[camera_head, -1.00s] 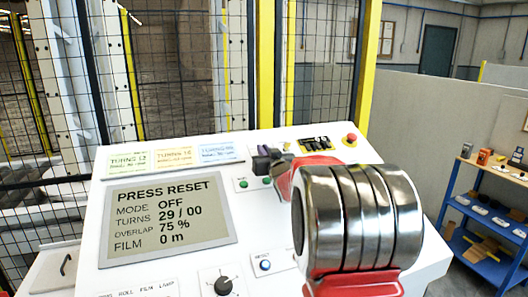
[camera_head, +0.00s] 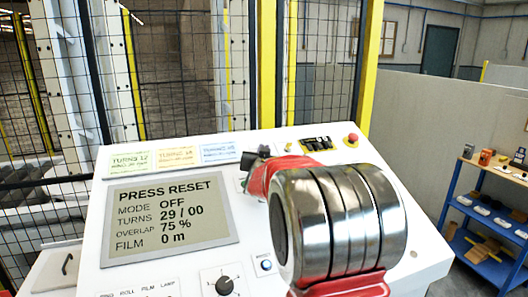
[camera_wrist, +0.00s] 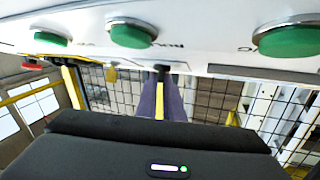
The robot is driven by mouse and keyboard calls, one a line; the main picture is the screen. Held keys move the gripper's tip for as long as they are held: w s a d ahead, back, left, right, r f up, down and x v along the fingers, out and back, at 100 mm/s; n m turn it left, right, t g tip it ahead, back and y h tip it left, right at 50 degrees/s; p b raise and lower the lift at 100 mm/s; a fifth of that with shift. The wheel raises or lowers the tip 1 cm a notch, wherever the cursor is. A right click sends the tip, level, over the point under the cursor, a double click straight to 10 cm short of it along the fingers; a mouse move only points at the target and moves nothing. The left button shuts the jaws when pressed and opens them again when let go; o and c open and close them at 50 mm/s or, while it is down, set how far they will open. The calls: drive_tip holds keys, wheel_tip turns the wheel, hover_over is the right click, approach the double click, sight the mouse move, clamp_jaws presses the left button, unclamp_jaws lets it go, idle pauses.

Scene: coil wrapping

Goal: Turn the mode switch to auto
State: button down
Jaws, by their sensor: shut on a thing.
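My gripper (camera_head: 250,158) is at the upper part of the white control panel, right of the blue card. In the wrist view its two purple-grey fingers (camera_wrist: 164,98) reach the panel and are shut on a small dark knob, which I take for the mode switch (camera_wrist: 163,68). A thin gap shows between the fingers. The knob's label is not legible, and in the head view my gripper and arm hide it. The panel screen (camera_head: 172,215) reads "PRESS RESET", mode OFF, turns 29 / 00, overlap 75 %, film 0 m.
Green buttons (camera_wrist: 132,34) sit close to my fingers on the panel. A black dial (camera_head: 224,285) and a blue button (camera_head: 265,265) are lower down. A red emergency button (camera_head: 352,139) is at the upper right. A mesh fence (camera_head: 180,70) stands behind the panel.

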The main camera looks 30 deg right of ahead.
drive_tip(key=shift+w+a+f+m+g+h, duration=0.1)
drive_tip(key=shift+w+a+m+g+h, duration=0.05)
drive_tip(key=shift+m+g+h, duration=1.1)
drive_tip(key=shift+w+a+f+m+g+h, duration=0.1)
drive_tip(key=shift+m+g+h, duration=0.65)
drive_tip(key=shift+m+g, duration=0.85)
drive_tip(key=c, duration=1.9)
unclamp_jaws()
drive_tip(key=shift+r, duration=0.15)
drive_tip(key=shift+s+a+r, duration=0.1)
drive_tip(key=shift+s+a, duration=0.1)
drive_tip(key=shift+a, duration=0.1)
drive_tip(key=v, duration=1.3)
drive_tip(key=shift+s+f, duration=0.15)
drive_tip(key=shift+f, duration=0.1)
drive_tip(key=shift+s, duration=0.15)
